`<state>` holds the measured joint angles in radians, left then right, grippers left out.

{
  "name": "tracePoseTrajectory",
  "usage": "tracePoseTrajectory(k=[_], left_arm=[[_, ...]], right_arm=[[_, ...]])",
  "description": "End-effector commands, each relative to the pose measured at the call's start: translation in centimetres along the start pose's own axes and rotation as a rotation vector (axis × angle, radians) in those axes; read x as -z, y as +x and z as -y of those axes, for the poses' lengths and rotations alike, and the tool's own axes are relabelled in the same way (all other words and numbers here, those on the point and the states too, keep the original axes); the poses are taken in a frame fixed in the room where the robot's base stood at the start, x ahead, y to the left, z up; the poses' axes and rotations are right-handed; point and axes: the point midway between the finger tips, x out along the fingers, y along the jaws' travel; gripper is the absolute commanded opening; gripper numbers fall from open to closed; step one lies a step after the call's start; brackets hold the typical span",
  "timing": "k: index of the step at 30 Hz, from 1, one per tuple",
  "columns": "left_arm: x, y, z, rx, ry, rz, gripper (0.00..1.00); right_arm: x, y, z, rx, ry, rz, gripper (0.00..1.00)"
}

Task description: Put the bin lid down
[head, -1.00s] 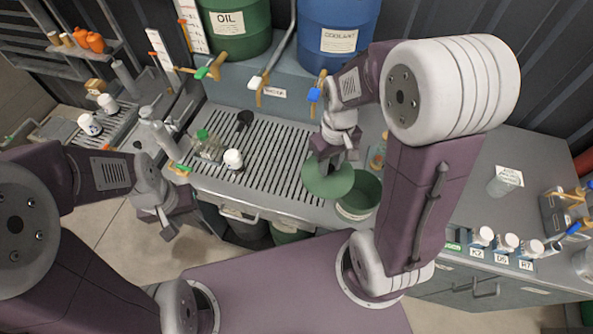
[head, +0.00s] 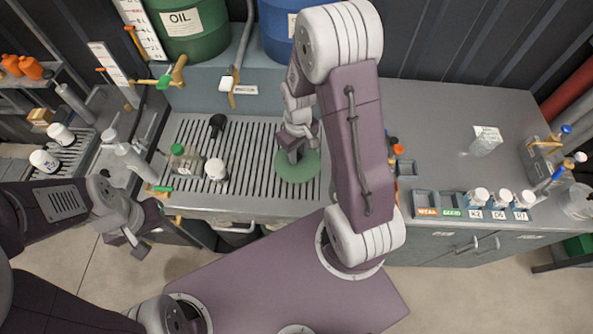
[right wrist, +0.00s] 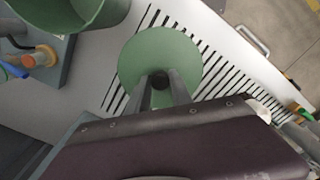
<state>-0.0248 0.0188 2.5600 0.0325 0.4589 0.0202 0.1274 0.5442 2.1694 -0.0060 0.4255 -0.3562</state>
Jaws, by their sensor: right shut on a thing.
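The bin lid is a round green disc (head: 299,170) over the right part of the slotted grate (head: 248,150). It also shows in the right wrist view (right wrist: 185,52). My right gripper (head: 294,150) is shut on the lid's dark knob, seen between its fingers in the right wrist view (right wrist: 161,82). The lid looks roughly level; I cannot tell whether it touches the grate. The open green bin (right wrist: 85,12) stands beside it in the right wrist view; my right arm hides it in the head view. My left gripper (head: 133,243) is off the bench's front left; its jaw opening is unclear.
A white-capped jar (head: 216,170), a green-capped bottle (head: 184,160) and a black item (head: 217,124) stand on the grate's left part. Oil (head: 190,28) and coolant drums stand behind. Small bottles (head: 478,197) sit in a rack at right. The grate between jar and lid is clear.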

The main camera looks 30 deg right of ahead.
Motion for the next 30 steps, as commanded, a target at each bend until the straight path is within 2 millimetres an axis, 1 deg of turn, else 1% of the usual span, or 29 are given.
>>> tracePoseTrajectory(k=[1,3,6,9,15,18,23,27,28,29,30], left_arm=[[0.0,-0.1,0.0,0.0,0.0,0.0,0.37],[0.0,-0.2,0.0,0.0,0.0,0.0,0.37],[0.0,-0.2,0.0,0.0,0.0,0.0,0.37],[0.0,-0.2,0.0,0.0,0.0,0.0,0.37],[0.1,-0.5,0.0,0.0,0.0,0.0,0.37],[0.1,-0.5,0.0,0.0,0.0,0.0,0.37],[0.0,-0.4,0.0,0.0,0.0,0.0,0.37],[0.0,-0.1,0.0,0.0,0.0,0.0,0.37],[0.0,-0.1,0.0,0.0,0.0,0.0,0.37],[0.0,-0.2,0.0,0.0,0.0,0.0,0.37],[0.0,-0.2,0.0,0.0,0.0,0.0,0.37]], right_arm=[[-0.1,1.1,0.1,0.002,0.0,0.006,0.0],[-0.1,2.3,0.1,0.002,0.0,0.005,0.0],[0.0,3.1,0.0,0.0,0.0,0.002,0.0],[0.0,3.5,0.0,0.0,0.0,0.001,0.0],[-0.1,6.9,0.1,0.001,0.0,0.003,0.0],[0.0,7.4,0.0,0.0,0.0,0.0,0.0],[0.0,7.4,0.0,0.0,0.0,-0.001,0.0],[0.0,7.8,0.0,0.0,0.0,0.0,0.0],[0.0,7.8,0.0,0.0,0.0,0.0,0.29],[0.0,7.7,0.0,0.0,0.0,0.0,0.37],[0.0,7.7,0.0,0.0,0.0,0.0,0.48]])
